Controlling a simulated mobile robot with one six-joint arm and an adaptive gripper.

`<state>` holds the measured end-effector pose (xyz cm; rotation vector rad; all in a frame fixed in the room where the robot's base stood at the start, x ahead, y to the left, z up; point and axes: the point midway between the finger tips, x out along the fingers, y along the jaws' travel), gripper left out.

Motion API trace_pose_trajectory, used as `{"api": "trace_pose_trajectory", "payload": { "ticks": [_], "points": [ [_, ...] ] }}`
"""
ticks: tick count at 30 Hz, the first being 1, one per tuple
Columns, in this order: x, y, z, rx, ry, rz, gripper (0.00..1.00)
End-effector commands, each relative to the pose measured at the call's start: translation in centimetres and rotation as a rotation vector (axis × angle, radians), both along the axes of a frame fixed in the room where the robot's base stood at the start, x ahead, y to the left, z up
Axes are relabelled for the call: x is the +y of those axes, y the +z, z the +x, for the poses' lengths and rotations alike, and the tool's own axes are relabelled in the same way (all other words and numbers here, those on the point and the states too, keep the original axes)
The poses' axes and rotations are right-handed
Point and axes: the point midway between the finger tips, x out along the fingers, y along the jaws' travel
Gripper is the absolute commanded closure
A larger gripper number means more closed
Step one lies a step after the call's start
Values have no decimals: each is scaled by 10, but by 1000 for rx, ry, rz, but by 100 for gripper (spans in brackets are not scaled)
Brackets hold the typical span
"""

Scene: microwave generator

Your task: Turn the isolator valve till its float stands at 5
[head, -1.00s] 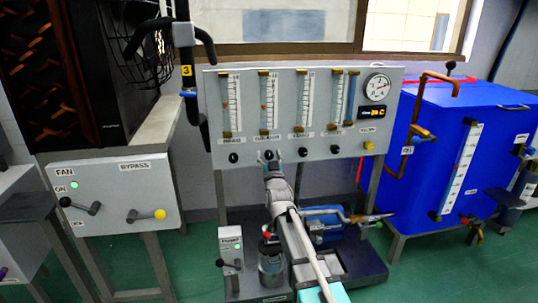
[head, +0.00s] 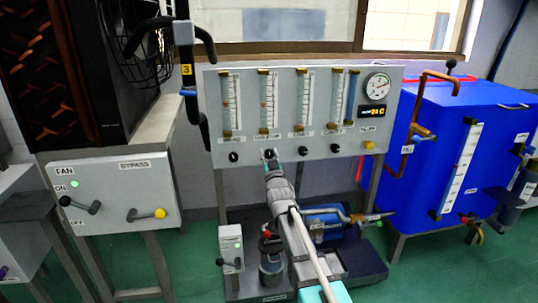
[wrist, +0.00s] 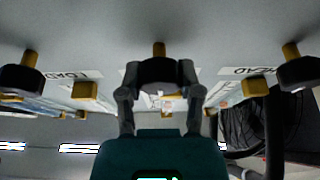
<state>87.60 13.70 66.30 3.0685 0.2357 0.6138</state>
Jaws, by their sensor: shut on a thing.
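The grey panel (head: 310,135) carries several upright flow tubes with a black valve knob under each. My gripper (head: 269,158) is at the second knob from the left, below the second tube (head: 264,101). The label above that knob is too blurred to read surely. In the wrist view, my gripper (wrist: 160,100) has a finger on each side of the black knob (wrist: 160,73) and is shut on it. The knob sits between the ones labelled LOAD and HEAD. The float's reading in the second tube is too small to tell.
The HEAD knob (head: 233,157) and LOAD knob (head: 303,151) flank my gripper closely. A round gauge (head: 377,87) is at the panel's upper right. A blue tank (head: 455,150) stands right, a FAN and BYPASS box (head: 118,195) left. A pump (head: 335,228) sits below.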

Motion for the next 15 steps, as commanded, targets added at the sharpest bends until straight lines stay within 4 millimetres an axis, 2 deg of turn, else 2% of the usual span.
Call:
{"api": "trace_pose_trajectory", "payload": {
  "ticks": [5, 6, 11, 15],
  "points": [
    [0, 0, 1, -1, 0, 0, 100],
    [0, 0, 1, -1, 0, 0, 50],
    [0, 0, 1, 0, 0, 1, 20],
    [0, 0, 0, 0, 0, 1, 19]
  ]
}}
